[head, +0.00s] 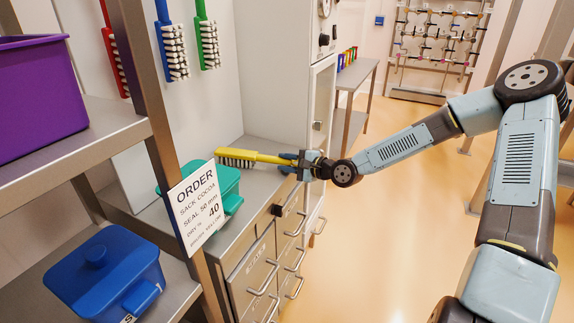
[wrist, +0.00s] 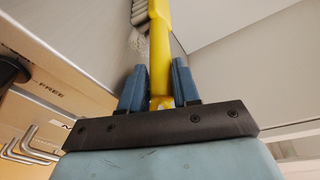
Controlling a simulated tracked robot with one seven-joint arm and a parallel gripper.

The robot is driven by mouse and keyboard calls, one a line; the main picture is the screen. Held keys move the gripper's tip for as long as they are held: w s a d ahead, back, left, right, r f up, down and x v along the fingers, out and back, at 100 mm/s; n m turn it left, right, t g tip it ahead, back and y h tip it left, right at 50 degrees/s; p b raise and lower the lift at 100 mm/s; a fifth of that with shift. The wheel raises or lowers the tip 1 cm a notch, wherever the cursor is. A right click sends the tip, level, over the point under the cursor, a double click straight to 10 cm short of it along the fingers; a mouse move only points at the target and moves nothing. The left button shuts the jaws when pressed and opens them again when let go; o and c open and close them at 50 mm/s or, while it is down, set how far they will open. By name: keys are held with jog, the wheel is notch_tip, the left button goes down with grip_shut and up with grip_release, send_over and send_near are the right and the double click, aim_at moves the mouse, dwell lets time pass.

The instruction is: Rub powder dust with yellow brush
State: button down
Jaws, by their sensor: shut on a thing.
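The yellow brush (head: 258,157) has a long yellow handle and dark-and-pale bristles. In the head view my gripper (head: 299,164) is shut on the handle end, and the brush points left over the grey counter, bristles downward. In the wrist view the yellow handle (wrist: 160,50) runs up from between the two blue fingers of my gripper (wrist: 160,85); part of the bristles shows at the top. Whether the bristles touch the counter is unclear.
A teal lidded box (head: 226,187) sits on the counter (head: 262,190) near the brush head. Drawers with handles (head: 262,265) lie below. Blue (head: 172,45) and green (head: 207,40) brushes hang on the wall. A post with an order sign (head: 195,208) stands in front. Open floor lies right.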

jog(key=shift+d+f, duration=0.15)
jog(key=shift+d, duration=0.45)
jog(key=shift+s+d, duration=1.75)
jog(key=shift+d, duration=4.4)
jog(key=r+x, duration=0.1)
jog(key=x, duration=0.6)
jog(key=shift+s+a+r, duration=0.2)
jog(key=shift+s+r, duration=0.05)
jog(key=shift+s, duration=0.1)
jog(key=shift+s+a+r+x, duration=0.1)
jog(key=shift+r+x, duration=0.05)
jog(key=shift+x, duration=0.95)
jog(key=shift+s+a+r+x, duration=0.1)
jog(key=shift+r+x, duration=0.05)
jog(key=shift+x, duration=1)
jog(key=shift+s+a+r+x, duration=0.1)
jog(key=shift+x, duration=1)
jog(key=shift+d+r, duration=0.1)
